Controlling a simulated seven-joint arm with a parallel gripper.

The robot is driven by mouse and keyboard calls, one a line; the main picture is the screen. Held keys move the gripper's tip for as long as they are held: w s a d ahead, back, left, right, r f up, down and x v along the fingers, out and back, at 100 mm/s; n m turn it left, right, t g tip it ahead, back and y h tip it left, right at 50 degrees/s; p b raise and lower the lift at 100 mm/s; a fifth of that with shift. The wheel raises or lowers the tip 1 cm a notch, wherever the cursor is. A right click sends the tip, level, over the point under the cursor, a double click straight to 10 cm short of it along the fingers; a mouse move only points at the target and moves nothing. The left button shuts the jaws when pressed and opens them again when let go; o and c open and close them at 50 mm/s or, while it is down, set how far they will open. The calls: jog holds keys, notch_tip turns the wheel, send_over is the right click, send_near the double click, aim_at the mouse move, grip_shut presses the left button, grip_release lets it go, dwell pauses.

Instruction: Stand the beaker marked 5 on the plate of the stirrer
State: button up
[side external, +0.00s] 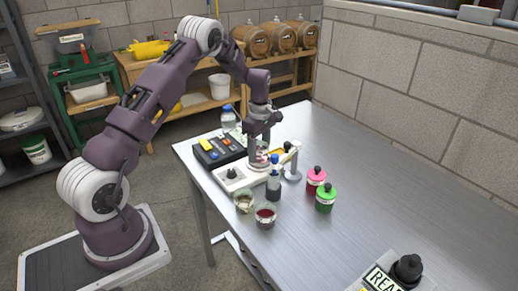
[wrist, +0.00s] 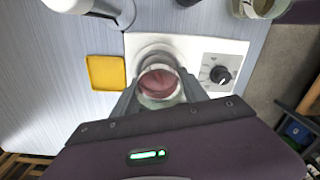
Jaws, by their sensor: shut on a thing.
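My gripper (side external: 262,147) is shut on a clear beaker (wrist: 159,84) with dark red liquid, which stays upright between the fingers. The beaker is directly over the round plate of the white stirrer (wrist: 185,45); I cannot tell whether its base touches the plate. No number is readable on it. The stirrer also shows in the side view (side external: 235,181), with its dark knob (wrist: 220,75) beside the plate. Two other beakers stand on the table in front of the stirrer: one with pale contents (side external: 244,202) and one with dark red liquid (side external: 265,215). Their marks are not readable.
A blue-capped bottle (side external: 273,184) and a white stand (side external: 293,167) are close to the stirrer. A pink jar (side external: 315,181) and a green jar (side external: 325,198) stand to the right. A dark box (side external: 217,150) lies behind. The table's right side is mostly clear.

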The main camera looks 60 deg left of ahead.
jog(key=shift+f, duration=0.35)
dwell(0.7)
jog(key=o, duration=2)
jog(key=shift+r, duration=3)
